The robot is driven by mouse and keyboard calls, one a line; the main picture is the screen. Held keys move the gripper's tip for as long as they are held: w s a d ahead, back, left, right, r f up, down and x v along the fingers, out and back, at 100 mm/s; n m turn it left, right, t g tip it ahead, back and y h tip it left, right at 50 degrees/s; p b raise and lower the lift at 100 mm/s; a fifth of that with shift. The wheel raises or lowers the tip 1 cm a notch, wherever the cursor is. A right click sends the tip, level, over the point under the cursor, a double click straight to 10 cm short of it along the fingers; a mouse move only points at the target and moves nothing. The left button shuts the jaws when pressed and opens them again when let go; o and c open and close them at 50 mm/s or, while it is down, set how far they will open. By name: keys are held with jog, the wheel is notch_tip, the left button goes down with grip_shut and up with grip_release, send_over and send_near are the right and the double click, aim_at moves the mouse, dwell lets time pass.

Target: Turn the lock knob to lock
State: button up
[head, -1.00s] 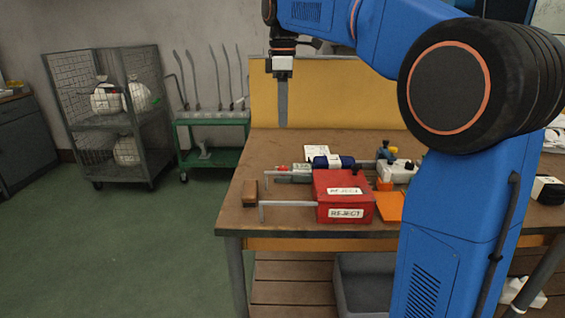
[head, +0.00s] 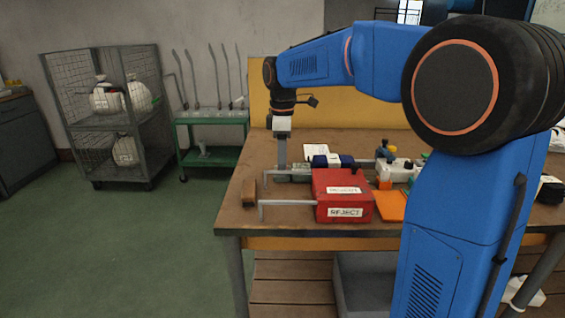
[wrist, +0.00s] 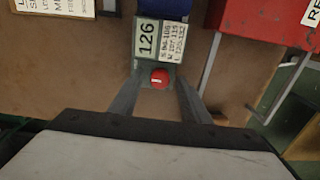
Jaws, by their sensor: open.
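The lock knob (wrist: 159,78) is a small red round knob with a pale mark on its face. It sits at the end of a grey-green housing (wrist: 146,68) with a display-like label reading 126. My gripper (wrist: 160,88) is open, with one finger on each side of the knob in the wrist view; I cannot tell whether they touch it. In the head view my gripper (head: 282,160) points straight down at the housing on the bench, and its fingers hide the knob there.
A red REJECT box (head: 343,196) with a grey bar handle stands just right of and nearer than the gripper. A blue roll-like part (head: 346,161) lies beside the housing.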

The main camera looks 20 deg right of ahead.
jog(key=shift+f, duration=0.25)
jog(key=c, duration=1)
jog(key=shift+c, duration=0.2)
jog(key=shift+m, duration=2.8)
